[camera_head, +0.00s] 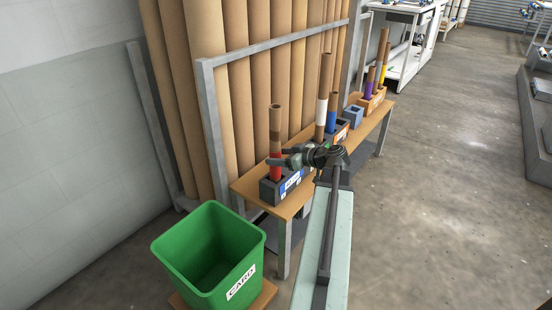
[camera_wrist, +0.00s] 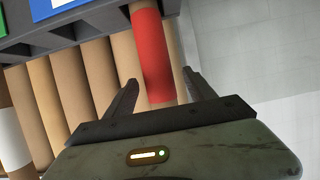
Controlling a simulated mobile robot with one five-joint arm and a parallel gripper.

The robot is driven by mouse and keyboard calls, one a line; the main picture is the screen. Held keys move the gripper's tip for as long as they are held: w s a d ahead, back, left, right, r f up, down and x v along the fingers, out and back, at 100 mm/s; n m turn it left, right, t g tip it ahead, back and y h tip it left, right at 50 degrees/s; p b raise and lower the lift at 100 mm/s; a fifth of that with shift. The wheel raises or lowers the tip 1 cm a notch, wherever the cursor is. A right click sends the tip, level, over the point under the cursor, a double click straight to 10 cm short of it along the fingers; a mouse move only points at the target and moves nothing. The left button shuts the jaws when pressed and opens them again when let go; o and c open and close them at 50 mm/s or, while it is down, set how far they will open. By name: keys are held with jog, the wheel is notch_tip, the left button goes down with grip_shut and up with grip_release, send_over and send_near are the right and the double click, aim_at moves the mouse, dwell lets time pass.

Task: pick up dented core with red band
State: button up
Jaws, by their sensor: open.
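The core with the red band (camera_head: 275,170) stands upright in a dark grey holder (camera_head: 266,193) at the near end of the wooden bench. Its brown upper part rises above the band, and a dent is not clear at this size. My gripper (camera_head: 284,157) is open beside the band, reaching in from the right. In the wrist view, the red band (camera_wrist: 152,50) appears between the two spread fingers of my gripper (camera_wrist: 160,78). I see no finger pressing on the core, and cannot tell how far it lies between them. The holder (camera_wrist: 95,27) crosses that view's top.
Other banded cores, including a white-banded one (camera_head: 321,112) and a blue-banded one (camera_head: 331,122), stand farther along the bench (camera_head: 246,184). Tall brown tubes (camera_head: 205,90) lean behind a grey frame (camera_head: 206,100). A green bin (camera_head: 238,262) stands near left. Open floor lies right.

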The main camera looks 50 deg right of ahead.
jog(key=b+x, duration=0.1)
jog(key=x, duration=0.4)
jog(key=shift+r, duration=0.1)
grip_shut()
jog(key=shift+r, duration=0.1)
